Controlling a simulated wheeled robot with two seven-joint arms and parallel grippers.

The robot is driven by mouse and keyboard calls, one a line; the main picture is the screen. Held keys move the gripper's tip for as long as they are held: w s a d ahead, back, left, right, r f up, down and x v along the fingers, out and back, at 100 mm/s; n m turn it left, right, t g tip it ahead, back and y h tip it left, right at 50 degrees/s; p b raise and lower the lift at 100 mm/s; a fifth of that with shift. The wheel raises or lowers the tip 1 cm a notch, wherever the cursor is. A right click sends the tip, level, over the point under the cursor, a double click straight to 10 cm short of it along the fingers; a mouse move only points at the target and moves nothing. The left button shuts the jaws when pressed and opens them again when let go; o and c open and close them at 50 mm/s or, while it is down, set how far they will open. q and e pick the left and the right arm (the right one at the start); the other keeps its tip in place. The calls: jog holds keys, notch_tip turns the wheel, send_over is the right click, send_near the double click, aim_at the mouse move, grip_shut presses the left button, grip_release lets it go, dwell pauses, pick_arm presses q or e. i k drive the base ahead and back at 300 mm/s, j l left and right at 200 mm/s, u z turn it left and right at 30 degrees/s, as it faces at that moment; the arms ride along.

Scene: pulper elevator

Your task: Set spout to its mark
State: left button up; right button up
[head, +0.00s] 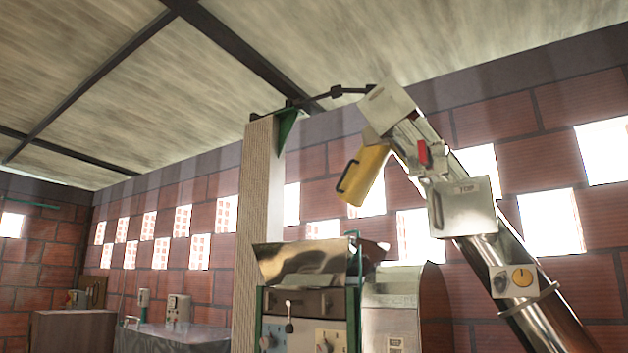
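The yellow spout (366,176) hangs from the upper head of the steel elevator tube (515,290). It slants down and to the left, and a black handle (348,177) is on its left side. Its lower end is above and to the right of the shiny metal hopper (300,262), apart from it. A red part (422,152) sits on the elevator head to the right of the spout. I cannot make out which feature is the spout's mark. Neither of my grippers is in view.
A pale post (257,215) stands left of the spout. Below the hopper is a machine with a control panel (290,335), with a rounded metal housing (392,300) beside it. A box with a yellow knob (520,280) is on the tube. A counter (175,338) stands at lower left.

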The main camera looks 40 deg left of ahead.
aim_at(360, 175)
jog(key=u, duration=0.9)
jog(key=i+l+u, duration=0.15)
jog(key=i+l, duration=0.15)
jog(key=i, duration=0.3)
jog(key=i+l+u, duration=0.2)
jog(key=i+l, duration=0.2)
jog(key=i, duration=0.15)
